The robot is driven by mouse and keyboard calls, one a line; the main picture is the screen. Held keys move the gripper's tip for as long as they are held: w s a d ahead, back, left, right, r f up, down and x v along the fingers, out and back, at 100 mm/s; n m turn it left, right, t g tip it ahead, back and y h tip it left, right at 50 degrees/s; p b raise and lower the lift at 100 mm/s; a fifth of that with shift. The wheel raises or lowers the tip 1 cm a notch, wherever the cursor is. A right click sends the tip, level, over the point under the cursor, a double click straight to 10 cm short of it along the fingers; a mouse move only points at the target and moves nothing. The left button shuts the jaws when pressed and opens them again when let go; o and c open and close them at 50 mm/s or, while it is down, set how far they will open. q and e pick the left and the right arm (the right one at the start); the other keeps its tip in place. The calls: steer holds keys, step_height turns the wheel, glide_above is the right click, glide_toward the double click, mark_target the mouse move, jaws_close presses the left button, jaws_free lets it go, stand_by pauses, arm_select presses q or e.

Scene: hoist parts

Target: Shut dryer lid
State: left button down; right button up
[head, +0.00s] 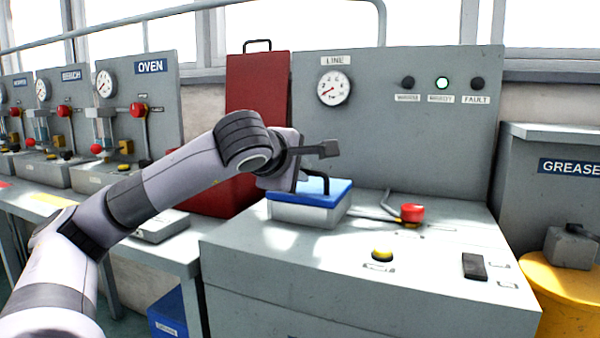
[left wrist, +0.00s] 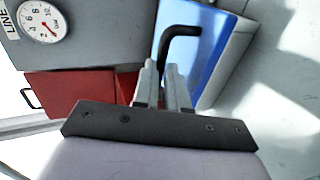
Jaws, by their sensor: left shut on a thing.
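A small light-grey box (head: 305,214) with a blue lid (head: 330,190) stands on the grey bench; it appears to be the dryer, though I see no such label. The lid looks flat on the box, but its far left part is hidden by my gripper. My left gripper (head: 303,178) is shut on the lid's black handle. In the left wrist view the two fingers (left wrist: 162,85) are at the black handle (left wrist: 182,35), with the blue lid (left wrist: 212,60) beyond. My right gripper is not in view.
A grey panel (head: 420,130) with the LINE gauge (head: 334,88) rises behind. A red valve knob (head: 412,213), yellow button (head: 382,254) and black switch (head: 474,266) are on the bench (head: 300,265). A red case (head: 257,85) stands behind my arm. A yellow drum (head: 570,300) is at right.

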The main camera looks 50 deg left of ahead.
arm_select(q)
steer(key=shift+d+f, duration=0.25)
steer(key=shift+f, duration=0.45)
steer(key=c, duration=1.2)
jaws_free()
steer(key=shift+s, duration=0.15)
steer(key=shift+r, duration=0.1)
steer(key=shift+s+r, duration=0.15)
steer(key=shift+r, duration=0.05)
steer(key=shift+p+v, duration=0.6)
steer(key=shift+v, duration=2.8)
steer(key=shift+r, duration=0.15)
